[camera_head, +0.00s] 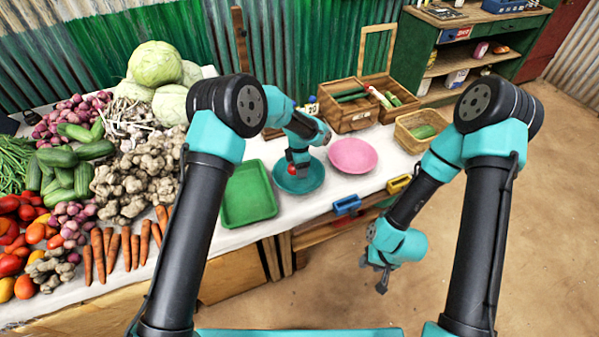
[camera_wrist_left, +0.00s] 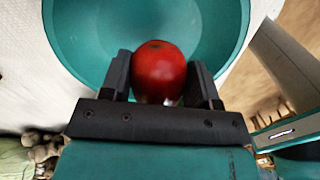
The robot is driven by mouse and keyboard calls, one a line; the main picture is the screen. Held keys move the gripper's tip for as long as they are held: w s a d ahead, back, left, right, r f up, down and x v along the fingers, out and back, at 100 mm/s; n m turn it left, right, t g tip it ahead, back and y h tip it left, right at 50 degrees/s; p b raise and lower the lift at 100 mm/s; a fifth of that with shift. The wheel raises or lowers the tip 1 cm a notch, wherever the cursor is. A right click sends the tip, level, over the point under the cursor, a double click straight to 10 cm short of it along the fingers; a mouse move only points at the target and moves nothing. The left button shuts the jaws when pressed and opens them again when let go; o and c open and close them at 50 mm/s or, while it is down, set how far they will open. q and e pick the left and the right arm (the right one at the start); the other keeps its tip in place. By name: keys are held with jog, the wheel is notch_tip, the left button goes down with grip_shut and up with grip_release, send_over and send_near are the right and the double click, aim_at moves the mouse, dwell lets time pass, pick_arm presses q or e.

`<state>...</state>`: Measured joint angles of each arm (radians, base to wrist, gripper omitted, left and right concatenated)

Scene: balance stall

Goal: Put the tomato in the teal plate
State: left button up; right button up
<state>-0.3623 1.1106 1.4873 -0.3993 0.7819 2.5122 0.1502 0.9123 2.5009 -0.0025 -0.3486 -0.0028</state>
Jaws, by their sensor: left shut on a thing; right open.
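The red tomato (camera_wrist_left: 159,71) is held between the two dark fingers of my left gripper (camera_wrist_left: 160,84), which is shut on it. In the left wrist view the teal plate (camera_wrist_left: 75,35) lies beyond and below the tomato. In the head view the tomato (camera_head: 292,170) shows small and red under my left gripper (camera_head: 297,163), over the teal plate (camera_head: 311,182). I cannot tell whether the tomato touches the plate. My right gripper (camera_head: 378,276) is open and empty, out over the floor in front of the table.
A green tray (camera_head: 249,194) lies left of the teal plate and a pink plate (camera_head: 353,156) right of it. Vegetables are heaped on the left of the table. Wooden crates (camera_head: 349,118) and a basket (camera_head: 422,146) stand at the right back.

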pick_arm(q)
jog(key=shift+w, duration=0.1)
jog(key=shift+w+f, duration=0.1)
jog(key=shift+w, duration=0.15)
jog(key=shift+f, duration=1.65)
jog(key=shift+f, duration=0.15)
jog(key=o, duration=1)
jog(key=shift+c, duration=0.2)
jog(key=r, duration=1.2)
jog(key=shift+w+a+r, duration=0.15)
jog(key=shift+w, duration=0.25)
